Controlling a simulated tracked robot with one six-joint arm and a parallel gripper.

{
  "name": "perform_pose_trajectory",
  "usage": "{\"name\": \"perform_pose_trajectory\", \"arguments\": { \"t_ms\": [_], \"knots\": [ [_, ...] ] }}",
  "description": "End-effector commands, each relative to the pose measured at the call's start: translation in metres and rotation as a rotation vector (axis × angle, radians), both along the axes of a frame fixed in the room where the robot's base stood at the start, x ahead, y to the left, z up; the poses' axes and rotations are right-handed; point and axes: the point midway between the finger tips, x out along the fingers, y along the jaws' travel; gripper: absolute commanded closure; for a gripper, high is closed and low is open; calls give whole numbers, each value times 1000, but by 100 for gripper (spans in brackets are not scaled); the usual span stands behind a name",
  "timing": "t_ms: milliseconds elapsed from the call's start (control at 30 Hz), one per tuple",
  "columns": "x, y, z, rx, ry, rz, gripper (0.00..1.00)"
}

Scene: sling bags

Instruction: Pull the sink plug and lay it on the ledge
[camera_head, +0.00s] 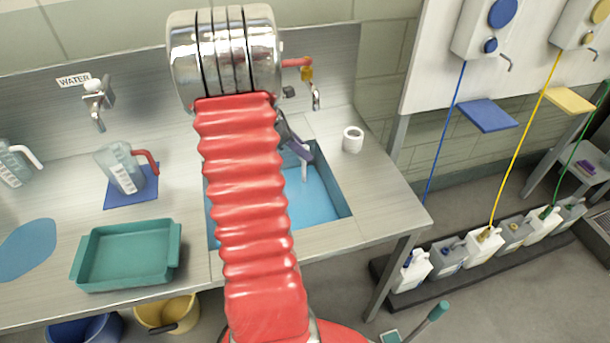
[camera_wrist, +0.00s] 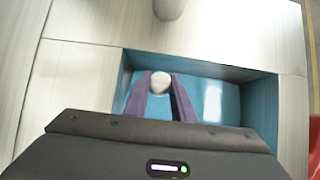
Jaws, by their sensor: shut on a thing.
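The sink (camera_head: 343,207) is set into the steel counter, with blue inside; I cannot tell how deep any water is. My gripper (camera_head: 304,156) has purple fingers and points down over the sink, partly hidden by my red arm. In the wrist view my gripper (camera_wrist: 160,90) is shut on a pale round knob, which I take to be the top of the sink plug (camera_wrist: 160,80). A thin pale upright piece of the plug (camera_head: 304,173) shows below the fingers in the head view. Its lower end and the drain are not clear. The ledge (camera_head: 375,180) right of the sink is bare there.
A white cup (camera_head: 353,139) stands on the ledge behind right. A tap (camera_head: 316,98) hangs over the sink's back. Left are a green tray (camera_head: 128,255), a jug (camera_head: 122,170) on a blue mat, and another tap (camera_head: 96,103).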

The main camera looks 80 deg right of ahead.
Motion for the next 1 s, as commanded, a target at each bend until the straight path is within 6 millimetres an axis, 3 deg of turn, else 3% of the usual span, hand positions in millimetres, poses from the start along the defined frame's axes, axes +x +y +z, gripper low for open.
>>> {"name": "perform_pose_trajectory", "arguments": {
  "t_ms": [1000],
  "knots": [
    [0, 0, 25, -1, -1, 0, 100]
  ]
}}
